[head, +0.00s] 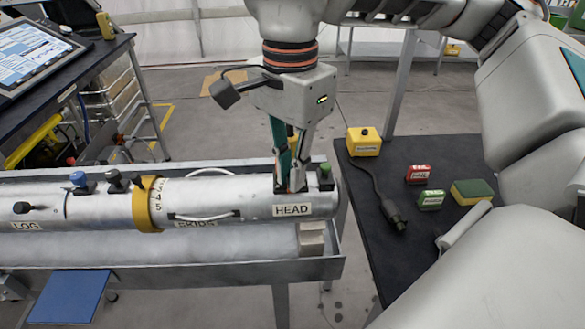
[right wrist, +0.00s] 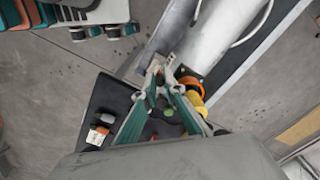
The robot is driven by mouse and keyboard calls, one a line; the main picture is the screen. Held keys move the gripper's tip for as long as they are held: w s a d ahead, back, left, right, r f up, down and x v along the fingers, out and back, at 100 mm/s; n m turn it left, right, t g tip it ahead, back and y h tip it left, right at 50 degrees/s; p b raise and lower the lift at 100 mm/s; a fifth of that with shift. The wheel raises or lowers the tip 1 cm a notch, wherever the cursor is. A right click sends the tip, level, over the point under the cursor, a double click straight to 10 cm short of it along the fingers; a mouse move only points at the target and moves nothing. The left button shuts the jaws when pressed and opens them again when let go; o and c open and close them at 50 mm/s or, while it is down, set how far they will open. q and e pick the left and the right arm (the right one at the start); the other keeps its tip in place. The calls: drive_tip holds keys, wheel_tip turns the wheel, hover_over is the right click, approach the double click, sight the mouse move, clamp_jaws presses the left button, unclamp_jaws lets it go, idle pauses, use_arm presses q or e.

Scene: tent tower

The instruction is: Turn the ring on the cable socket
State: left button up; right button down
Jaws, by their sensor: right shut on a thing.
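A grey metal tube (head: 240,199) marked HEAD lies in a long trough, with a dark fitting (head: 280,189) on top near its right end. This fitting appears to be the cable socket. My right gripper (head: 292,184) points straight down over it with its fingers shut on its upper part, apparently the ring. The fingers hide most of the ring, so its turn angle cannot be read. In the right wrist view the fingertips (right wrist: 161,70) meet beside the tube (right wrist: 205,42). My left gripper is not in view.
A green-topped fitting (head: 326,173) stands close right of my fingers. A yellow collar (head: 149,204) rings the tube further left. The dark table (head: 375,208) at right holds a yellow box (head: 363,141) with a black cable plug (head: 393,213), small boxes and a sponge (head: 472,191).

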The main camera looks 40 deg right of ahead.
drive_tip(key=w+a+m, duration=0.1)
drive_tip(key=m, duration=0.2)
drive_tip(key=w+m, duration=0.1)
drive_tip(key=m, duration=0.2)
drive_tip(key=w+a+m+p, duration=0.1)
drive_tip(key=w+m, duration=0.1)
drive_tip(key=m, duration=0.1)
drive_tip(key=shift+a+r, duration=0.1)
drive_tip(key=shift+a, duration=0.2)
drive_tip(key=w+m, duration=0.1)
drive_tip(key=m, duration=0.1)
drive_tip(key=shift+w+m, duration=0.2)
drive_tip(key=shift+m, duration=0.1)
drive_tip(key=w+m+p, duration=0.1)
drive_tip(key=m, duration=0.1)
drive_tip(key=shift+w+m, duration=0.2)
drive_tip(key=shift+m, duration=0.1)
drive_tip(key=shift+w+d+m, duration=0.15)
drive_tip(key=shift+w+m, duration=0.2)
drive_tip(key=shift+m, duration=0.35)
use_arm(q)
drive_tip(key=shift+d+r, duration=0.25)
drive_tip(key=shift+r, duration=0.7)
use_arm(e)
drive_tip(key=shift+w+d+m, duration=0.25)
drive_tip(key=shift+w+m, duration=0.2)
drive_tip(key=shift+m, duration=0.55)
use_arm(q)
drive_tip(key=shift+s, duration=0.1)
